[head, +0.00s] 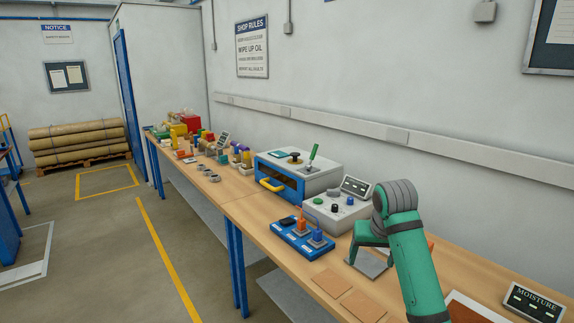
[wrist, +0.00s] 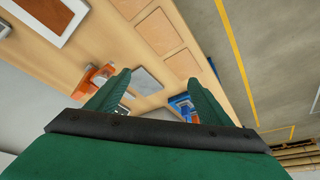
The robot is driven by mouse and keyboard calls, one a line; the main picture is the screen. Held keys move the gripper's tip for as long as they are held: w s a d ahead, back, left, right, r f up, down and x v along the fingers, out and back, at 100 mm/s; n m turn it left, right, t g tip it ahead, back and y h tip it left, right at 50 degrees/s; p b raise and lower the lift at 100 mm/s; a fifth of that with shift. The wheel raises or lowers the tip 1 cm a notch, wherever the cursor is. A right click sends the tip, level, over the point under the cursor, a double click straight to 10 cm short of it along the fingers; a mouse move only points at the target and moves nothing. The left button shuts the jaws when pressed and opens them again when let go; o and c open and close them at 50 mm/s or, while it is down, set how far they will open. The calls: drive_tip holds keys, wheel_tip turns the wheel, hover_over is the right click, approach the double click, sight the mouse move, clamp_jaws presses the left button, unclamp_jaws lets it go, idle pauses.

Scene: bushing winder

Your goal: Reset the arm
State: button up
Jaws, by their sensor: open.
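My green arm reaches over the wooden bench (head: 235,193) from the lower right in the head view. My gripper (head: 367,247) points down above a grey plate (head: 371,264), close to the grey control box. In the wrist view my gripper (wrist: 158,88) shows two green fingers spread apart with nothing between them, and the grey plate (wrist: 146,80) lies beyond them. An orange object (wrist: 100,76) is beyond the left finger. The blue tray (wrist: 183,103) is partly hidden behind the right finger. My arm hides part of the bench in the head view.
A blue tray with orange and blue posts (head: 303,240), a grey control box (head: 334,213) and a blue-fronted machine (head: 297,175) stand close by. Brown squares (head: 361,304) lie near the front edge. A moisture display (head: 533,302) is at right. The floor aisle (head: 110,245) is clear.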

drive_tip(key=w+a+f+t+y, duration=0.1)
drive_tip(key=a+f+t+y, duration=0.2)
drive_tip(key=a+f, duration=1.5)
drive_tip(key=s+a+f+m+t+y, duration=0.1)
drive_tip(key=s+a+f+t, duration=0.1)
drive_tip(key=s+a+f, duration=0.35)
drive_tip(key=s+a+f+t, duration=0.25)
drive_tip(key=s+f, duration=0.35)
drive_tip(key=f, duration=0.4)
drive_tip(key=s+a+f+m+t+h, duration=0.1)
drive_tip(key=s+f, duration=0.1)
drive_tip(key=s, duration=0.9)
drive_tip(key=s+a+f+h, duration=0.1)
drive_tip(key=s+f+h, duration=0.1)
drive_tip(key=s, duration=0.9)
drive_tip(key=s+d+r+n+t, duration=0.1)
drive_tip(key=s+d+r, duration=0.1)
drive_tip(key=s+r, duration=0.4)
drive_tip(key=s+d+r+n+t, duration=0.1)
drive_tip(key=s+r, duration=0.6)
drive_tip(key=s, duration=0.7)
drive_tip(key=shift+s+d+n, duration=0.4)
drive_tip(key=shift+d+n, duration=0.3)
drive_tip(key=shift+d, duration=0.25)
